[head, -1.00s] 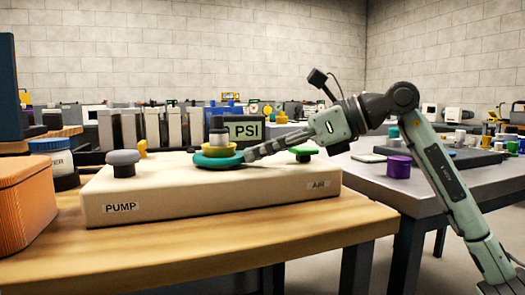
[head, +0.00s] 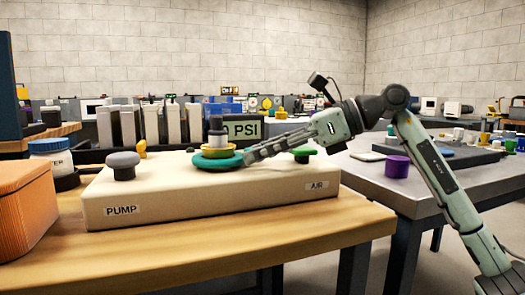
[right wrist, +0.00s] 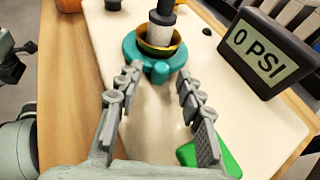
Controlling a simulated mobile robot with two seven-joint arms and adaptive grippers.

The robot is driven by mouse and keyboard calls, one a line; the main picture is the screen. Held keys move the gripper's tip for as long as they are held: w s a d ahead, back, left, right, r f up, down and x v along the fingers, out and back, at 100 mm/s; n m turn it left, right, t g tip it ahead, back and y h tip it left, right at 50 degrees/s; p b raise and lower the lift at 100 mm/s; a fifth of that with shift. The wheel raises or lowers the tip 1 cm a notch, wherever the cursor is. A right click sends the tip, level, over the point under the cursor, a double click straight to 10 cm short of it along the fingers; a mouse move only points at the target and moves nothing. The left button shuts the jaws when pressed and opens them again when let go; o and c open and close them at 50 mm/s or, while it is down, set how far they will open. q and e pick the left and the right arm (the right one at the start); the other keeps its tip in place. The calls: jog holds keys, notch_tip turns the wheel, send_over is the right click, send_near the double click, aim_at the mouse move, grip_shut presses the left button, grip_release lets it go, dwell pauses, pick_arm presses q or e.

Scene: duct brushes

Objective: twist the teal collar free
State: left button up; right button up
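The teal collar (head: 217,161) is a ring lying on the cream PUMP/AIR box (head: 150,208), around the foot of a yellow cup-like piece (head: 218,150). A dark and white stem (head: 217,133) stands up in the yellow piece. In the right wrist view, the collar (right wrist: 130,52) has a tab (right wrist: 160,72) on its near side. My right gripper (right wrist: 158,75) is open, its fingertips on either side of this tab, with gaps visible. It reaches the collar from the right in the head view (head: 246,156). My left gripper is not clearly visible.
The gauge (right wrist: 262,52) behind reads 0 PSI. An orange bin (head: 25,208) and a blue-lidded jar (head: 53,162) stand left. A purple cup (head: 397,166) sits on the right-hand table.

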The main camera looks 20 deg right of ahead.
jog(key=shift+d, duration=0.1)
jog(key=v, duration=1.2)
jog(key=shift+s, duration=0.1)
